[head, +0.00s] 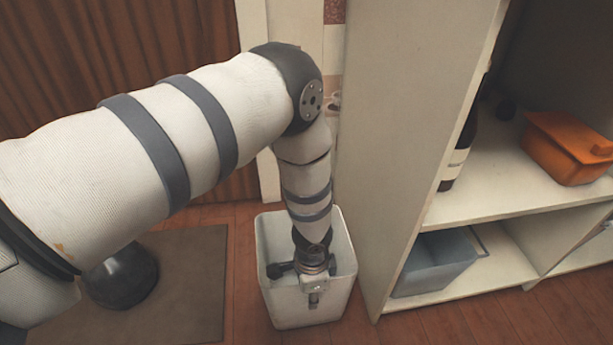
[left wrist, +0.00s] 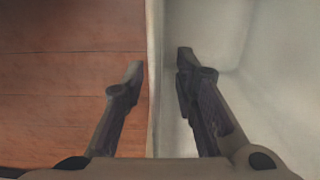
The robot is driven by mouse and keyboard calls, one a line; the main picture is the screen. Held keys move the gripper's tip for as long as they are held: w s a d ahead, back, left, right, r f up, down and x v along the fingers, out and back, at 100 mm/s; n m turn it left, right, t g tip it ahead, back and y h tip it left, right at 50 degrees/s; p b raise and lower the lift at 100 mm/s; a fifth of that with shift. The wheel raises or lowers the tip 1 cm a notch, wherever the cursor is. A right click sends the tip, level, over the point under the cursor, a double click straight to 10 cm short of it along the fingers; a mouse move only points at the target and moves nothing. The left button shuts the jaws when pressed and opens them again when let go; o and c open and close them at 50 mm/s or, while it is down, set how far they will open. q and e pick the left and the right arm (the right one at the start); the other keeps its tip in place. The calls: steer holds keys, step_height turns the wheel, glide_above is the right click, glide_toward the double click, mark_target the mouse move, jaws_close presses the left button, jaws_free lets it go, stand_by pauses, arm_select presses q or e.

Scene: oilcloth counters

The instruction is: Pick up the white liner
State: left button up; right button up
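The white liner (head: 276,300) is an open, box-shaped bin standing upright on the wooden floor, beside the cabinet. My left arm reaches down over it, and my left gripper (head: 313,298) is at its near side. In the left wrist view, the liner's wall (left wrist: 157,120) runs between the two fingers of the left gripper (left wrist: 160,68). One finger is outside over the floor and the other is inside the liner. Gaps show between both fingers and the wall, so the gripper is open. My right gripper is not in view.
An open cabinet (head: 405,130) stands close at the liner's right. Its shelves hold a dark bottle (head: 458,150), an orange lidded container (head: 565,148) and a grey bin (head: 435,262). A brown mat (head: 205,285) lies to the left, with some bare floor between.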

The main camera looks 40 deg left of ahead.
arm_select(q)
steer(key=shift+f, duration=0.9)
steer(key=shift+r, duration=0.2)
jaws_close()
steer(key=shift+r, duration=0.1)
